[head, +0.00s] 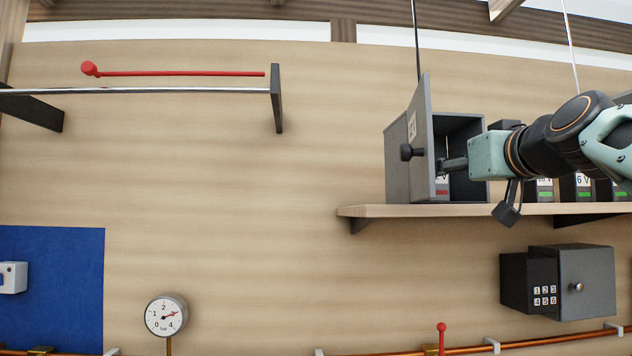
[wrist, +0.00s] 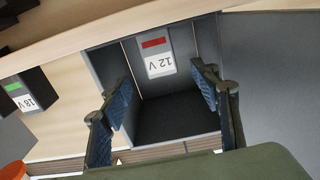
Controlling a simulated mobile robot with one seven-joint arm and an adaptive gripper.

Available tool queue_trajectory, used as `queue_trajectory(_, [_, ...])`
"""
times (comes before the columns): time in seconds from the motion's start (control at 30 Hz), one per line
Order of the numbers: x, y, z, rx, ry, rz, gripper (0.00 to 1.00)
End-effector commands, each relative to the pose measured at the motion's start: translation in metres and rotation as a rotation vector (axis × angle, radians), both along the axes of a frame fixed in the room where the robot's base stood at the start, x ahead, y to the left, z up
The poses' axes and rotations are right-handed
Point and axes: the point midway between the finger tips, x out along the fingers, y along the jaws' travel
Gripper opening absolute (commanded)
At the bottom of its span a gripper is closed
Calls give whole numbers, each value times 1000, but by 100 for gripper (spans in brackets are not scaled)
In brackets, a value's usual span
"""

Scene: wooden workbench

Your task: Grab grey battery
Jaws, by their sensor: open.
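The grey battery (wrist: 157,60) stands inside an open grey cabinet. It has a white "12 V" label and a red bar, upside down in the wrist view. In the head view a small part of the battery (head: 442,191) shows low in the cabinet, mostly behind the door. My gripper (wrist: 162,92) is open, its two blue-padded fingers spread at the cabinet mouth, on either side of the label as seen by the wrist. No contact with the battery is visible. In the head view my gripper (head: 454,165) is at the cabinet opening, its tips partly hidden by the door.
The cabinet door (head: 424,140) stands open, close to my gripper. The cabinet (head: 397,160) rests on a wooden shelf (head: 400,211). Several batteries with green bars (head: 583,190) stand to the right, below my arm. A keypad safe (head: 585,285) is under the shelf.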

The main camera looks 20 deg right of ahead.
Motion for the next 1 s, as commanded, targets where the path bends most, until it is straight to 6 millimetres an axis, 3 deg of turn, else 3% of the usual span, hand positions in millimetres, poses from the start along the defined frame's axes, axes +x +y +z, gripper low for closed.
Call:
queue_trajectory(0.1, [15, -2, 2, 1, 2, 4, 56])
queue_trajectory(0.37, [28, -6, 1, 0, 2, 2, 56])
queue_trajectory(0.7, [61, -13, 6, 2, 3, 4, 56])
queue_trajectory(1.0, [75, -18, 4, 0, 2, 2, 56])
